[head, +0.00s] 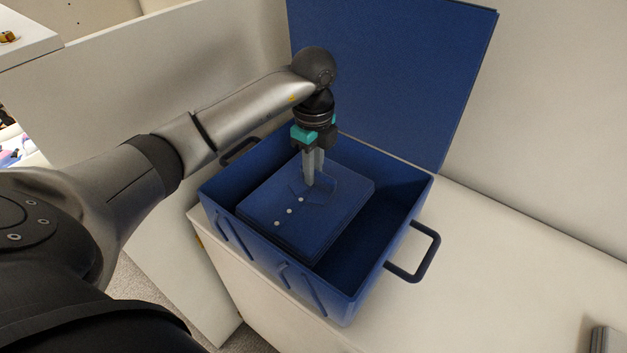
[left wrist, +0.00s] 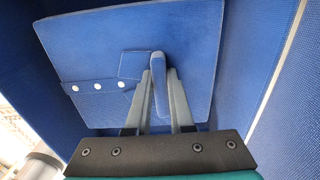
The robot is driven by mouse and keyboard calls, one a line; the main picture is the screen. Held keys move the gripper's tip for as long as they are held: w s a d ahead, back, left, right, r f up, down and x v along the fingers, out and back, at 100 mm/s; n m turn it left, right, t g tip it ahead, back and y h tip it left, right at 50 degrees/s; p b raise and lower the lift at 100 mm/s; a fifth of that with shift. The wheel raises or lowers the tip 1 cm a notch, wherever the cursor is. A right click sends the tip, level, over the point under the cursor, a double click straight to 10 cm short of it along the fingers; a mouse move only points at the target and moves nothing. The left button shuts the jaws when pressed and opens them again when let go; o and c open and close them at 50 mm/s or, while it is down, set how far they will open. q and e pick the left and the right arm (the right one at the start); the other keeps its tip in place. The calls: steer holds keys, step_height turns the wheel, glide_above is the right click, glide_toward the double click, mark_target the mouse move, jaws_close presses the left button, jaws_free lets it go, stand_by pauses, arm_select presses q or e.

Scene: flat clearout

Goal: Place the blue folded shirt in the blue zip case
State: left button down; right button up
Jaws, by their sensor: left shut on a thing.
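The blue zip case (head: 408,215) stands open on a white surface, its lid raised upright at the back. The blue folded shirt (head: 258,208), a flat block with several white buttons, is inside the case's opening, towards the left side. My left gripper (head: 308,182) points down from above and is shut on a raised part of the shirt near its collar. The left wrist view shows the fingers (left wrist: 160,90) on either side of that raised blue part, with the shirt (left wrist: 100,35) spread beyond. I cannot tell whether the shirt touches the case floor. My right gripper is not in view.
The case has dark handles (head: 425,255) at its sides. The white top (head: 500,290) right of the case is mostly clear, with a grey object (head: 606,340) at the lower right corner. A pale wall stands behind.

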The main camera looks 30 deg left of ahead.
arm_select(q)
step_height(320, 180, down, 3)
steer(key=shift+r+b, duration=0.1)
steer(key=shift+b, duration=0.2)
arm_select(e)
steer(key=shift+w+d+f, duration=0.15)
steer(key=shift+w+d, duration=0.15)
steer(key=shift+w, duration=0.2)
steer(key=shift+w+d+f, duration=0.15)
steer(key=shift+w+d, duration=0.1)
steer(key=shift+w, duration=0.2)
arm_select(q)
steer(key=c, duration=0.8)
jaws_free()
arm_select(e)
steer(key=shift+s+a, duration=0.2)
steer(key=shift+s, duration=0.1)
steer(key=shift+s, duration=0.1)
arm_select(q)
step_height(320, 180, up, 11)
steer(key=p, duration=0.2)
steer(key=shift+p, duration=0.35)
steer(key=shift+r, duration=0.5)
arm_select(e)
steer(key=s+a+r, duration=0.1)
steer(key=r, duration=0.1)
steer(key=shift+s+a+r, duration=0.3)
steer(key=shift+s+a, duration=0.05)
